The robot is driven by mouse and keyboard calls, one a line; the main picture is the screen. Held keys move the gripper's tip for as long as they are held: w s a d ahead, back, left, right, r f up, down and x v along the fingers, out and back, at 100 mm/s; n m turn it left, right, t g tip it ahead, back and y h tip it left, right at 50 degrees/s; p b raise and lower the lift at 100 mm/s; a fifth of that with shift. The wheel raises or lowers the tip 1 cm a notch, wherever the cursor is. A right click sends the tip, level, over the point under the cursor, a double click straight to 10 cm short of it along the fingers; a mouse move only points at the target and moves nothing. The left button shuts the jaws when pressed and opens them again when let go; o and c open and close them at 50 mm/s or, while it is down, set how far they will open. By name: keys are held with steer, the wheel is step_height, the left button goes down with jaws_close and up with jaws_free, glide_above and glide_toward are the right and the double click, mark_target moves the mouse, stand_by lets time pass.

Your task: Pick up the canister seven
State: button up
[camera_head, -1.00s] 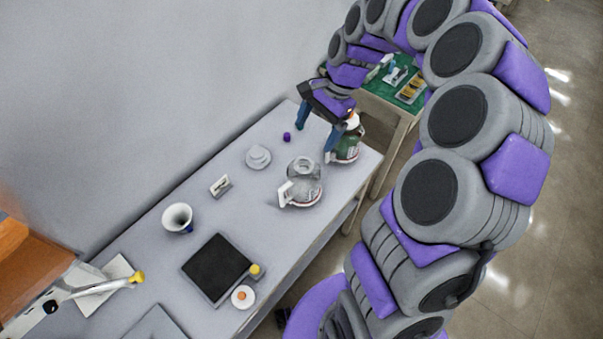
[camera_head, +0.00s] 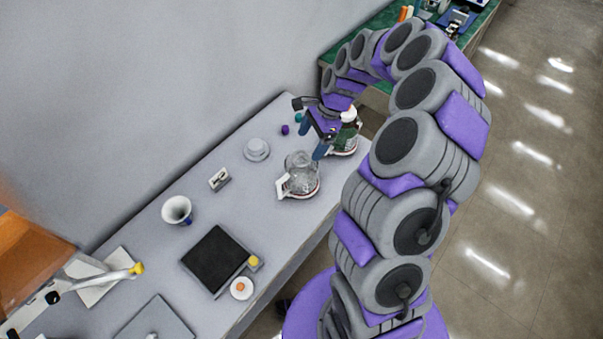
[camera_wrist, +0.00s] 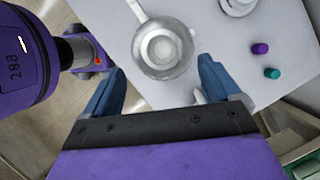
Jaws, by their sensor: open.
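No label reading seven is legible, so I cannot tell which vessel is canister seven. A clear rounded glass vessel (camera_head: 300,173) with a white tag and a red band stands upright on the grey table. It also shows from above in the wrist view (camera_wrist: 163,42), ahead of and between my fingers, not held. A green vessel (camera_head: 346,141) with a pale top stands behind it, partly hidden by my gripper. My gripper (camera_head: 313,140) is open, its blue fingers pointing down beside the green vessel and behind the glass one. The fingers also show in the wrist view (camera_wrist: 160,68).
Purple (camera_head: 285,129) and teal (camera_head: 298,118) caps lie left of my gripper. A white dish (camera_head: 257,149), a white funnel-shaped cup (camera_head: 177,211) and a black-topped device (camera_head: 215,260) stand on the table (camera_head: 150,245). The wall borders its left side.

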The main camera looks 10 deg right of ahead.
mark_target(299, 162)
steer(key=shift+a+f, duration=0.2)
steer(key=shift+f, duration=0.35)
steer(key=shift+s+a+f, duration=0.1)
steer(key=shift+a+f, duration=0.45)
steer(key=b+x, duration=0.1)
steer(key=x, duration=0.3)
steer(key=shift+d+f, duration=0.15)
steer(key=shift+f, duration=0.15)
steer(key=c, duration=1.6)
steer(key=shift+r, duration=0.1)
